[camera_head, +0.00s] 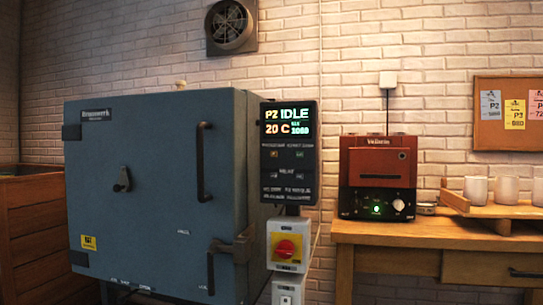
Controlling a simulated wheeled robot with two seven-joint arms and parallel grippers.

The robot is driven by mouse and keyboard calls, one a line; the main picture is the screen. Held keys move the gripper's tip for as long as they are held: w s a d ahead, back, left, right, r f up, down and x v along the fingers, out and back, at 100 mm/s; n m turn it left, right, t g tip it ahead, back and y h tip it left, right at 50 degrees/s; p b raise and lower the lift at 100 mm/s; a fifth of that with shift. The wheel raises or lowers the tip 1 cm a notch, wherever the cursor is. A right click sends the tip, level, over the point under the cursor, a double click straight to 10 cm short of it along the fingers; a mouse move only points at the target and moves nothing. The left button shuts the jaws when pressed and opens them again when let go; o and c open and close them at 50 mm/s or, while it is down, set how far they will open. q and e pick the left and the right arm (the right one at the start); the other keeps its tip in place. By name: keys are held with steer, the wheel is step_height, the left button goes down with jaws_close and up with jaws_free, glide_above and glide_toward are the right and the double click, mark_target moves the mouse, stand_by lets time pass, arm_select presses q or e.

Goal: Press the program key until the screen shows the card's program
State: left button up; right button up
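A blue-grey kiln (150,190) with its door shut stands at the left. Its black control panel (288,153) hangs at its right side. The lit screen (287,122) reads P2 IDLE and 20 C, with a small set value that looks like 1060. Small keys (287,154) sit below the screen; their labels are too small to read. Three cards hang on a cork board at the right: a grey-blue one (490,105) that seems to read P2, a yellow one (515,114) and a pink one (536,104) cut by the picture edge. Neither gripper is in view.
A red-and-white switch box (287,245) hangs below the panel. A small brown oven (377,175) with a green light stands on a wooden table (400,233). White cups (506,189) stand on a wooden rack at the right. A wooden crate (35,235) is at far left.

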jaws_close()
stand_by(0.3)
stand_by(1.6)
